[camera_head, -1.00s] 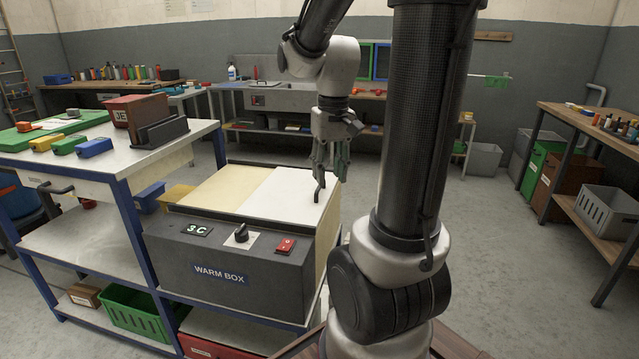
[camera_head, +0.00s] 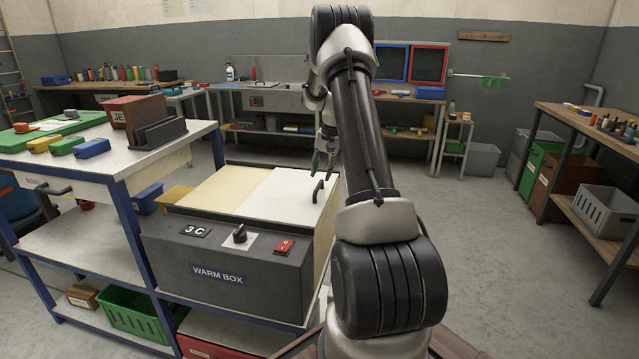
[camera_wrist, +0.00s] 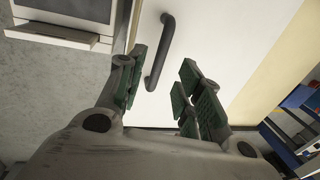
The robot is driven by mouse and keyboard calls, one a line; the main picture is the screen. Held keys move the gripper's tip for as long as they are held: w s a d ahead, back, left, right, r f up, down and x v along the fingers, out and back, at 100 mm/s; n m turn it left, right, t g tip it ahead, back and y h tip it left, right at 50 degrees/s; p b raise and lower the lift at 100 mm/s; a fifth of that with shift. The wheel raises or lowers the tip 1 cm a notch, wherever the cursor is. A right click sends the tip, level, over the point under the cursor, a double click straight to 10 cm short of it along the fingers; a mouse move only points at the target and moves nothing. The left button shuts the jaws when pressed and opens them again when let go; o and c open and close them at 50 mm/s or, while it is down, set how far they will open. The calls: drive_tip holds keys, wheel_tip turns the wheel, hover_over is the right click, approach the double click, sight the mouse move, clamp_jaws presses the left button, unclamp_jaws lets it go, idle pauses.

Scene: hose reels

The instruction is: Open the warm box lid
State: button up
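The warm box (camera_head: 225,262) is a dark grey box with a labelled front panel, a knob and a red switch. Its white lid (camera_head: 280,195) lies flat and closed on top. The lid's dark handle (camera_head: 318,190) stands at the lid's right side; in the wrist view the handle (camera_wrist: 161,52) shows as a curved bar. My gripper (camera_head: 323,166) is above the far part of the lid, behind the handle in the head view. In the wrist view my gripper (camera_wrist: 157,92) is open, its green-padded fingers apart, with the handle's end seen between them. I cannot tell that it touches.
A bench (camera_head: 152,148) with a red bin and small coloured boxes stands at the left. A shelf unit (camera_head: 572,120) stands at the right with a grey crate (camera_head: 603,212). Open floor lies right of the warm box.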

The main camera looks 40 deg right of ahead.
sight(318, 186)
drive_tip(key=f, duration=0.5)
drive_tip(key=shift+w+a, duration=0.35)
drive_tip(key=shift+w, duration=0.05)
clamp_jaws()
